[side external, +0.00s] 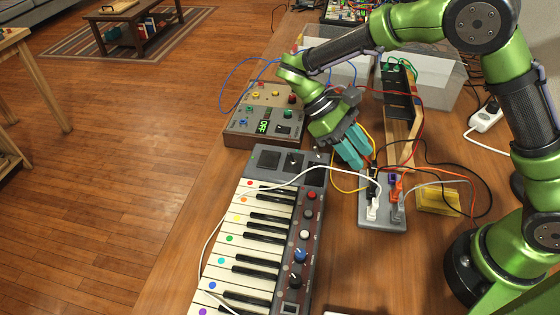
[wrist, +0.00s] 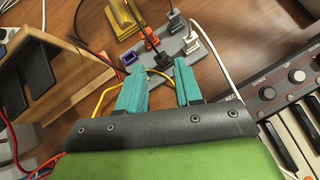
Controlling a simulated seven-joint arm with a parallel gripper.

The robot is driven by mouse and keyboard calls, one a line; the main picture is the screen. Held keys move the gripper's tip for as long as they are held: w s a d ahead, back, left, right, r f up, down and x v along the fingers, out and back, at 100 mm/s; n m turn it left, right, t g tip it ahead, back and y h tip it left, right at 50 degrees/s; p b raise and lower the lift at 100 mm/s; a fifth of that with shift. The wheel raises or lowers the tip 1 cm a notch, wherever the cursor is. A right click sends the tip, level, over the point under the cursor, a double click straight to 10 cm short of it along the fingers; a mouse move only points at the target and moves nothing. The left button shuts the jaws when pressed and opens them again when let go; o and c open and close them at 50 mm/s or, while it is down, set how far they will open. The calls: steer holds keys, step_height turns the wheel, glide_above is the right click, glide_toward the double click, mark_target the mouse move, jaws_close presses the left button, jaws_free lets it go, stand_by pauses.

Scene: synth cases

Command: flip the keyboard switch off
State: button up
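The keyboard (side external: 255,240) lies on the table with coloured dots on its keys and knobs along its right side. Its corner with DOWN and UP buttons shows in the wrist view (wrist: 283,90). A white cable runs from it towards a grey power strip (side external: 397,217), which holds several plugs and also shows in the wrist view (wrist: 178,47). I cannot make out a switch marked for the keyboard. My gripper (side external: 362,158) has teal fingers, tilted down just behind the strip. In the wrist view the fingers (wrist: 160,68) are apart, with no object clearly held between them.
Black panels in a wooden rack (side external: 398,95) and clear bins (side external: 435,80) stand behind. Loose cables cross around the strip.

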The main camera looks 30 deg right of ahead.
steer(key=s, duration=0.1)
steer(key=s+d, duration=0.1)
steer(key=s, duration=0.2)
steer(key=shift+s+d+r, duration=0.15)
steer(key=shift+s+r, duration=0.1)
steer(key=shift+s, duration=0.05)
steer(key=s+d+r+m+t+y, duration=0.2)
steer(key=r+m+t+y, duration=0.1)
steer(key=r+t, duration=0.3)
steer(key=s+d+r+m+t+y, duration=0.1)
steer(key=d+r+m+t+y, duration=0.1)
steer(key=r+m+t, duration=0.3)
step_height(320, 180, up, 2)
steer(key=t+y, duration=0.1)
steer(key=t, duration=0.3)
steer(key=shift+s+d+r, duration=0.15)
steer(key=shift+s, duration=0.25)
